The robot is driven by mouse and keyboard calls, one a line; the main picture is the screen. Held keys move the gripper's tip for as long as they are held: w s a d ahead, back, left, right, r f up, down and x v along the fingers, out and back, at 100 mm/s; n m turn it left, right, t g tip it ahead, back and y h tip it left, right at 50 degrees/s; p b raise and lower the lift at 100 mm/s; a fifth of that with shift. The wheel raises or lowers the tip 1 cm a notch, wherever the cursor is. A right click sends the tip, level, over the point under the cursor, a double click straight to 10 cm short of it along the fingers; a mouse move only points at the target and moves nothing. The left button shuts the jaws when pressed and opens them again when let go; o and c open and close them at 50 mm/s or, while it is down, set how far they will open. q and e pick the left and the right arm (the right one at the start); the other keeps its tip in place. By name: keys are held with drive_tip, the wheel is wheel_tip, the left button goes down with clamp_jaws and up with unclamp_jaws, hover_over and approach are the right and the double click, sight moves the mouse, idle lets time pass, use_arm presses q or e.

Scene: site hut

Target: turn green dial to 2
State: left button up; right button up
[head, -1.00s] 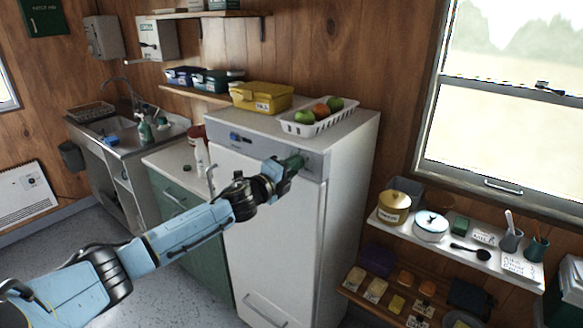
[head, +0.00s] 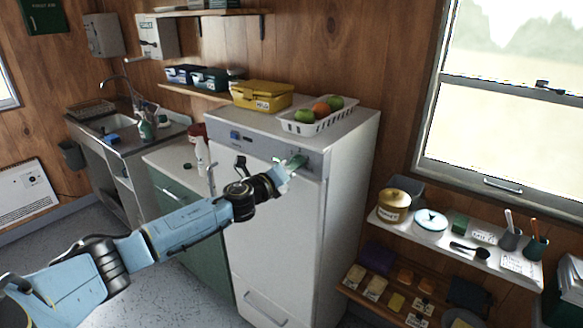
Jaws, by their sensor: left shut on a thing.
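The green dial (head: 298,160) is on the grey control strip at the top front of the white fridge-like appliance (head: 262,215), toward its right end. My left gripper (head: 289,168) is at the dial and shut on it, hiding part of it. The dial's markings are too small to read. A blue dial (head: 234,135) is at the left end of the same strip. My right gripper is not in view.
A yellow box (head: 262,97) and a white basket of fruit (head: 311,121) stand on the appliance top. A shelf (head: 452,243) with pots and cups is to the right. A counter and sink (head: 115,124) are to the left.

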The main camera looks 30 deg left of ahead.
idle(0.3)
use_arm(q)
drive_tip(key=o, duration=1)
drive_tip(key=shift+c, duration=0.2)
drive_tip(key=s+a+b, duration=0.1)
drive_tip(key=s+b, duration=0.1)
drive_tip(key=s, duration=1.1)
drive_tip(key=shift+s+b, duration=0.2)
drive_tip(key=shift+b, duration=0.15)
